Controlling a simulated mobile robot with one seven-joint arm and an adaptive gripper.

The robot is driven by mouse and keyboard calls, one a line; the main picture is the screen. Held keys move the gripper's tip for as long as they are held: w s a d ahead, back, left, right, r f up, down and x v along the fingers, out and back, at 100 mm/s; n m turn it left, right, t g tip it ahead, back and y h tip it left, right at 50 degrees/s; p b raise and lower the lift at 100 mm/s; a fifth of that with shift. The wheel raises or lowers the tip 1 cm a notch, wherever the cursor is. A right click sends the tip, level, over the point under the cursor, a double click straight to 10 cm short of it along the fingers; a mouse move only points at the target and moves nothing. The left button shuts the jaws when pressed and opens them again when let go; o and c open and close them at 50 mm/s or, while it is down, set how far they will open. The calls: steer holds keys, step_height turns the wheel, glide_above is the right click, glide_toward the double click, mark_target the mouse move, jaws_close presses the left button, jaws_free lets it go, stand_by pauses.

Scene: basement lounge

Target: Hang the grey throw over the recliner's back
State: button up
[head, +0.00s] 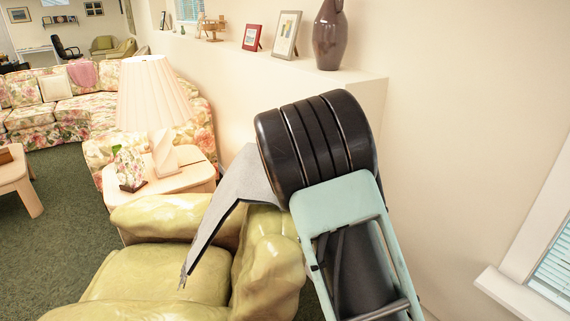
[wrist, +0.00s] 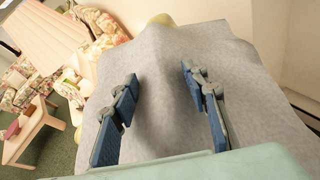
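The grey throw (head: 232,195) lies draped over the back of the yellow-green recliner (head: 268,265) in the head view. One side slopes down over the seat side and ends in a narrow hanging corner. My arm hides the rest of it there. In the wrist view the throw (wrist: 160,95) spreads wide below my gripper (wrist: 158,78), with a raised fold running between the fingers. The two blue fingers are well apart and do not pinch the cloth. Whether they touch it, I cannot tell. A bit of recliner (wrist: 160,19) shows past the throw's far edge.
A side table (head: 190,178) with a pleated lamp (head: 155,92) and a floral vase (head: 130,165) stands left of the recliner. The wall ledge (head: 352,82) behind holds picture frames and a brown vase (head: 330,38). A window sill (head: 520,295) is at right.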

steer(key=shift+s, duration=0.1)
steer(key=v, duration=1.2)
